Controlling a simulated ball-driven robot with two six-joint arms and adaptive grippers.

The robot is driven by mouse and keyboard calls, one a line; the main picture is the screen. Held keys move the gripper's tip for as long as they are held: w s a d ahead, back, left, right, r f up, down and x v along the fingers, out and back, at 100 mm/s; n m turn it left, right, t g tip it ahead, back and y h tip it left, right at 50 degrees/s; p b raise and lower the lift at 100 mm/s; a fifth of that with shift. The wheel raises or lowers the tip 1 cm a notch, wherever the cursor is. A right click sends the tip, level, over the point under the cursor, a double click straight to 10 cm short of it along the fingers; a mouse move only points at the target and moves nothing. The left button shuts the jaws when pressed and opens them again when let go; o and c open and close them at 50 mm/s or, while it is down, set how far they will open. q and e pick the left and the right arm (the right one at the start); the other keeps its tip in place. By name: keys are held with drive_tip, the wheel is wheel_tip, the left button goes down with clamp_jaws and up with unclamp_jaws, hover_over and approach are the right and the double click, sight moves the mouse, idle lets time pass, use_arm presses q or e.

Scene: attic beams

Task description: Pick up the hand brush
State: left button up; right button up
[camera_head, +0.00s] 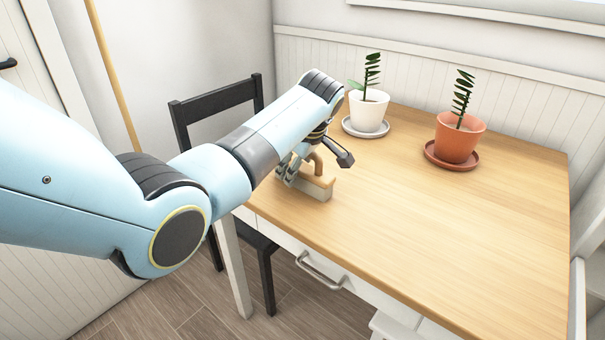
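The hand brush (320,188) is a tan wooden block with pale bristles below and a raised, curved grip. It sits on the wooden table (430,235) near the front left edge. My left gripper (316,168) is directly above the brush, with its dark fingers spread apart. One finger is at the left of the brush and the other at the right, beyond the raised grip. Part of the brush is hidden behind the left finger, and I cannot tell whether either finger touches it. My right gripper is not in view.
A white pot (368,110) with a plant stands on a grey saucer at the table's back. A terracotta pot (458,140) with a plant stands on its saucer farther right. A black chair (222,103) is beyond the left edge. The table's middle and right are clear.

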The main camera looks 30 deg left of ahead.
use_arm(q)
clamp_jaws()
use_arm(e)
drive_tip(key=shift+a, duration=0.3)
use_arm(q)
drive_tip(key=shift+r, duration=0.15)
drive_tip(key=r, duration=0.4)
drive_tip(key=shift+w+d+r+p, duration=0.1)
drive_tip(key=shift+w+r+p, duration=0.15)
drive_tip(key=shift+w+p, duration=0.1)
drive_tip(key=w+d+r+b, duration=0.2)
drive_tip(key=w+d+r, duration=0.4)
drive_tip(key=w, duration=0.3)
drive_tip(key=shift+d+r, duration=0.15)
drive_tip(key=shift+d, duration=0.15)
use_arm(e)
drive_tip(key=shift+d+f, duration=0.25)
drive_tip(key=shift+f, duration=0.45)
